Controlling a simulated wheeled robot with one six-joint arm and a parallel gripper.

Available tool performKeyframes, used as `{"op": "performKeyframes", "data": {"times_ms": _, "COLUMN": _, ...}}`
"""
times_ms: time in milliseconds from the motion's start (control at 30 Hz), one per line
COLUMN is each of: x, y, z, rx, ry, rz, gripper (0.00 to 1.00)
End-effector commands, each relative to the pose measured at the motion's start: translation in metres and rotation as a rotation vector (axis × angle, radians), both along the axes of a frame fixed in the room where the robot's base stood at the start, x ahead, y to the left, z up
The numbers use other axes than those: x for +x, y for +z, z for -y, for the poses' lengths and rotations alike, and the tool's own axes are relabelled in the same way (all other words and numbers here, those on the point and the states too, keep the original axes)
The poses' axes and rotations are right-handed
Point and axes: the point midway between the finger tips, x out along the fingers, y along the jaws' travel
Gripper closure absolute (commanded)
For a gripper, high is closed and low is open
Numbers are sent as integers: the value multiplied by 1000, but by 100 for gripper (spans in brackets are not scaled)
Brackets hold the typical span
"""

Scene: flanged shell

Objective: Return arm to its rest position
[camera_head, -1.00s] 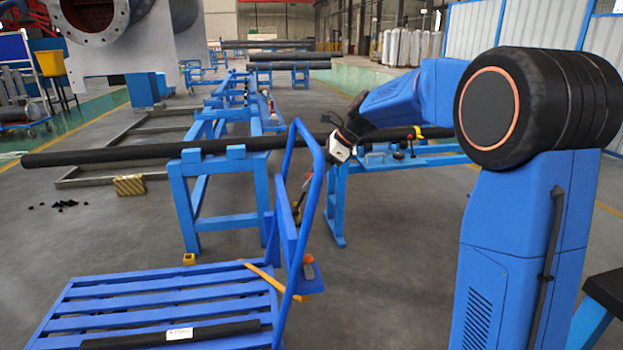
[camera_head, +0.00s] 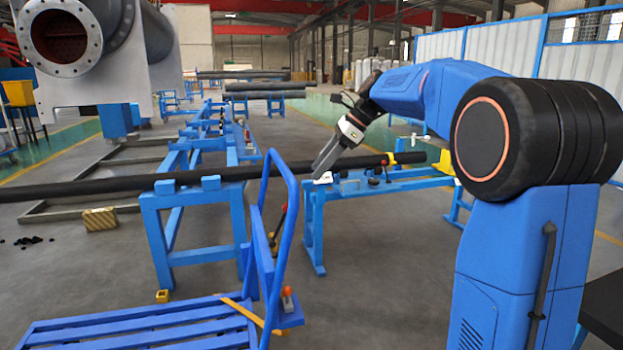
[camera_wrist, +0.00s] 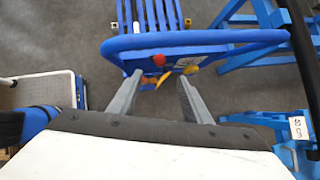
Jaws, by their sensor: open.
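My gripper (camera_head: 322,170) is at the end of my raised blue arm, in the middle of the head view. It appears in front of the long black pipe (camera_head: 105,187) on blue stands. In the wrist view my gripper (camera_wrist: 157,90) points down, its two grey fingers apart with nothing between them. Past the fingertips lies the curved blue handle of the cart (camera_wrist: 205,38). The distance from the fingers to the handle is hard to tell.
The blue slatted cart (camera_head: 135,335) stands at the front left with its upright handle (camera_head: 285,215). Blue stands (camera_head: 165,225) carry the pipe. A big flanged shell (camera_head: 65,38) is at the back left. Open grey floor (camera_head: 395,265) lies between the cart and my base.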

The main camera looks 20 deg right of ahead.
Motion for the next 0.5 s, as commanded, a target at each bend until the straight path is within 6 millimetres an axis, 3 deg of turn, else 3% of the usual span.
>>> {"op": "performKeyframes", "data": {"times_ms": 500, "x": -2, "y": 8, "z": 5, "rx": 0, "ry": 1, "rz": -1, "gripper": 56}}
